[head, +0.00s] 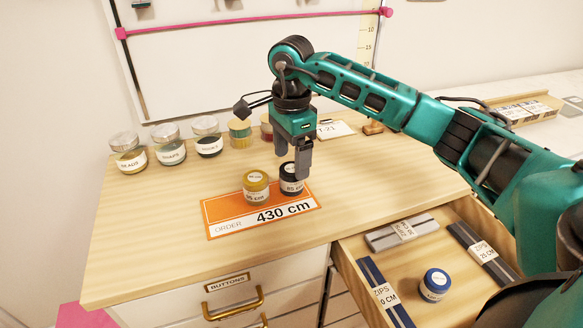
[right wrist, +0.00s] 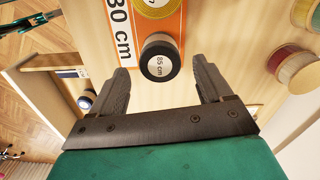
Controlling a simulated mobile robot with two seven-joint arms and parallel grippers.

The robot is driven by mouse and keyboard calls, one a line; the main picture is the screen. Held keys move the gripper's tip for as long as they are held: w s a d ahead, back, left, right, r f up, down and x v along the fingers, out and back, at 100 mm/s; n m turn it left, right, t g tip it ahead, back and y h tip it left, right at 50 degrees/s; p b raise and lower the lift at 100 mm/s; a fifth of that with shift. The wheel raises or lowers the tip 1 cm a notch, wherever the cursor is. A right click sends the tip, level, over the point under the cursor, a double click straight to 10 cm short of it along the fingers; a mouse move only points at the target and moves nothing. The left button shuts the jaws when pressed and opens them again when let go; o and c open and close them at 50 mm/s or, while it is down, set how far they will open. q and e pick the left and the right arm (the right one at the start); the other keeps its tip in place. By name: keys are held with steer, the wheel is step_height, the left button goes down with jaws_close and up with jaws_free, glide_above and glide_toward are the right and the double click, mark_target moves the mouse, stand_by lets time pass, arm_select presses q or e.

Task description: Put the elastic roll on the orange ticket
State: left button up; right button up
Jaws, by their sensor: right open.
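The orange ticket (head: 222,213), marked "430 cm", lies on the wooden tabletop. A yellow elastic roll (head: 256,187) stands on it. A dark elastic roll (head: 290,184) stands at the ticket's far right corner; the right wrist view shows this roll (right wrist: 159,52) with an "85 cm" label, at the orange border. My right gripper (head: 303,172) is open at the dark roll, which sits between and just beyond its fingertips (right wrist: 161,66), with gaps on both sides. A blue roll (head: 435,285) stands in the open drawer. My left gripper is not in view.
Labelled jars (head: 170,150) and more rolls (head: 240,132) line the back of the table. The open drawer (head: 345,262) at the front right also holds zip packs (head: 402,232). The table's left front is clear.

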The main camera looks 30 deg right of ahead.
mark_target(291, 168)
step_height(291, 168, up, 8)
steer(key=shift+f, duration=0.1)
stand_by(0.6)
